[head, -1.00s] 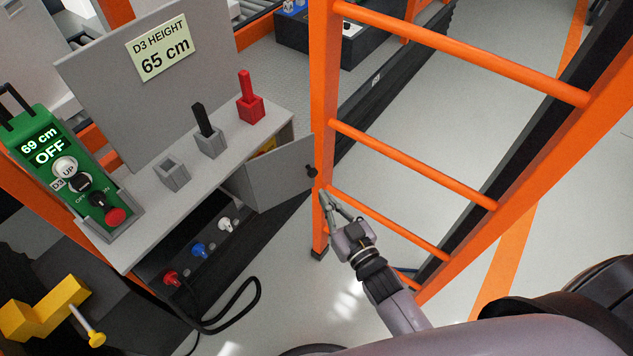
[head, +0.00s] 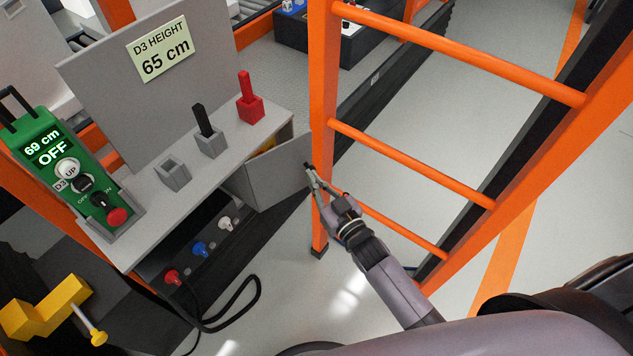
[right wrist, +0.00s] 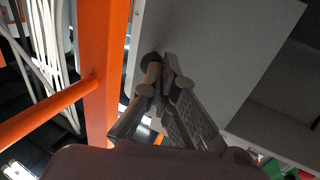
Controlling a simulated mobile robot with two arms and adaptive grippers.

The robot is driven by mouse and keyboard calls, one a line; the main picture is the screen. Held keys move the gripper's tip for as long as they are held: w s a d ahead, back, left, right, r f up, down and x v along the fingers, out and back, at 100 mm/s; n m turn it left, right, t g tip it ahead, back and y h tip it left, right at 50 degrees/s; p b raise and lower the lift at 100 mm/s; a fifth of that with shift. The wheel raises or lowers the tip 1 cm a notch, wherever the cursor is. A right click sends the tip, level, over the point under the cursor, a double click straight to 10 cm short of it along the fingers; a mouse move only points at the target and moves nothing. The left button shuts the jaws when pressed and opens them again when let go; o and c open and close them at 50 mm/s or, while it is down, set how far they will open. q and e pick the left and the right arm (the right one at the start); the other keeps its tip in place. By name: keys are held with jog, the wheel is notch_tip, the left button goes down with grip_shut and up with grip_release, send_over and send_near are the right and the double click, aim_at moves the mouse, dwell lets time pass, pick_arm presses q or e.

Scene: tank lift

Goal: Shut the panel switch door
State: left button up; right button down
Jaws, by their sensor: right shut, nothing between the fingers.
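The panel switch door (head: 280,172) is a grey flap that stands open from the right end of the grey cabinet (head: 200,185). It also fills the upper middle of the right wrist view (right wrist: 215,50). Its dark round knob (right wrist: 150,62) is near its free edge. My right gripper (head: 311,172) is shut and empty, with its fingertips at the knob side of the door. In the right wrist view its fingertips (right wrist: 165,70) overlap the knob; I cannot tell whether they touch it. My left gripper is not in view.
An orange ladder-like frame (head: 323,120) stands just right of the door, close to my right gripper. A green control box (head: 60,165) reading 69 cm OFF is at left. Red, blue and white plugs (head: 200,249) and a black cable (head: 250,300) are below the cabinet top.

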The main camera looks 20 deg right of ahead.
aim_at(309, 163)
jog(key=w+n+g+y, duration=0.1)
jog(key=w+y, duration=0.1)
jog(key=w+n+y+b, duration=0.1)
jog(key=w+n+y, duration=0.1)
jog(key=shift+w+d+f+g, duration=0.1)
jog(key=shift+g, duration=0.3)
jog(key=shift+w, duration=0.6)
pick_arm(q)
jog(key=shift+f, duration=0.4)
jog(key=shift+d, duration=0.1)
pick_arm(e)
jog(key=shift+s, duration=0.1)
